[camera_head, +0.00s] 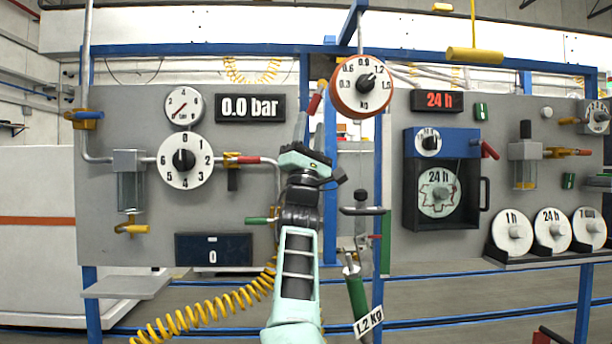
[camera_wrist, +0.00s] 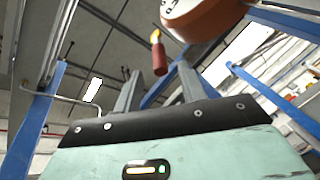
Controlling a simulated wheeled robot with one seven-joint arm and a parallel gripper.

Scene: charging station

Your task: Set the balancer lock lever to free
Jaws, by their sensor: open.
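The balancer (camera_head: 348,97) is an orange-rimmed round housing with a white kg dial, hanging from the blue frame. Its underside shows at the top of the wrist view (camera_wrist: 205,30). The lock lever (camera_head: 316,103) has a red grip and a yellow end, and sits just left of the balancer, tilted. In the wrist view the lever (camera_wrist: 160,58) appears between the fingers, beyond their tips. My gripper (camera_head: 310,120) points up just below the lever. Its grey fingers are apart with nothing held, as the wrist view also shows (camera_wrist: 159,80). Contact with the lever cannot be told.
A green tool (camera_head: 357,296) tagged 1.2 kg hangs below the balancer, right of my arm. A grey gauge panel (camera_head: 105,215) stands left, another panel (camera_head: 400,250) right. A yellow coiled hose (camera_head: 200,312) runs low left. Blue frame posts (camera_head: 331,220) stand behind my gripper.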

